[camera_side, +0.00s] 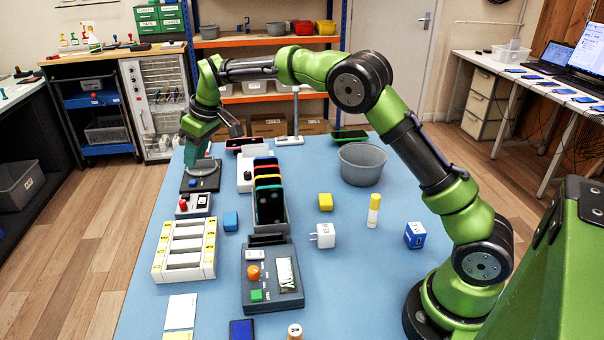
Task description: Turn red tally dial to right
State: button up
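A small grey box with a red dial (183,205) on its left part stands at the left of the blue table, and a white and dark face shows beside the dial. My gripper (199,168) points down just behind this box, low over a dark square pad (188,187) with a pale round part. The gripper looks apart from the red dial. Its fingers are small and partly merge with the pad, so I cannot tell whether they are open or shut, or touch the pad. A grey console (272,290) nearer the front carries an orange knob (253,271) and a green button (256,295).
A white slotted tray (158,262) stands in front of the dial box, and a blue block (230,221) is to its right. A rack of coloured phones (268,196) stands further right.

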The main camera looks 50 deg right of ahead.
jog(key=r, duration=0.1)
jog(key=n, duration=0.1)
send_near(182, 201)
jog(key=x, duration=0.8)
jog(key=shift+f, duration=0.3)
grip_shut()
